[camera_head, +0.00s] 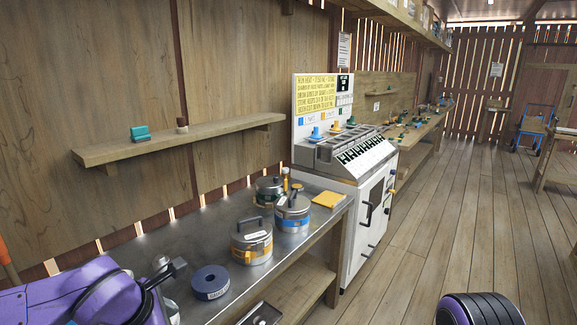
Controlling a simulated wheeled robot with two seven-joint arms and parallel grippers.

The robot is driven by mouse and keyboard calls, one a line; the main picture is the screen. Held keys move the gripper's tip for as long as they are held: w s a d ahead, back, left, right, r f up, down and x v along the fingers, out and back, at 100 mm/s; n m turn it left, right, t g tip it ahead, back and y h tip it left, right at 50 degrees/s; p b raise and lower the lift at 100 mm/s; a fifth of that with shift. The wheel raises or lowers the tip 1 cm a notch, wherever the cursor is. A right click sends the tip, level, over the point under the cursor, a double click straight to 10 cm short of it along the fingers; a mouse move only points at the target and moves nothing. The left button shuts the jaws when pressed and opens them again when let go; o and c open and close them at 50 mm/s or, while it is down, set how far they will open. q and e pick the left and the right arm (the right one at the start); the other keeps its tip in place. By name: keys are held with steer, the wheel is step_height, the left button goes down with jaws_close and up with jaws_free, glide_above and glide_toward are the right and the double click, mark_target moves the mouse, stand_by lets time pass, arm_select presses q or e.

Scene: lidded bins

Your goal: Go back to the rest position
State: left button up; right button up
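Three lidded round metal bins stand on the metal-topped bench: one with a yellow-orange band (252,251), one with a blue band (292,222), and a darker one (268,190) behind them, partly hidden. All three have their lids on. My purple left arm comes in at the lower left. A dark part at its end, which seems to be my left gripper (165,274), is above the bench's near left, apart from the bins. Its fingers are not clear. A rounded purple and black part of mine is at the bottom right; no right gripper shows.
A yellow cloth or pad (328,199) lies at the right. A wooden shelf (185,140) hangs above. A white machine (365,205) stands beyond; the wooden floor (440,240) is clear.

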arm_select(q)
steer(key=s+a+f+m+y, duration=0.1)
steer(key=s+f+m+y, duration=0.25)
steer(key=f, duration=0.75)
steer(key=s+a+f+m+y, duration=0.2)
steer(key=f+m, duration=0.2)
steer(key=f, duration=0.6)
steer(key=s+a+f+m+g, duration=0.1)
steer(key=s+a+f+m, duration=0.1)
steer(key=s+f+m, duration=0.3)
steer(key=s+a+f+m+g, duration=0.1)
steer(key=s+a+f+m, duration=0.2)
steer(key=s, duration=1)
step_height(320, 180, down, 4)
steer(key=shift+r+m, duration=0.1)
steer(key=shift+m, duration=1.05)
steer(key=shift+a, duration=0.1)
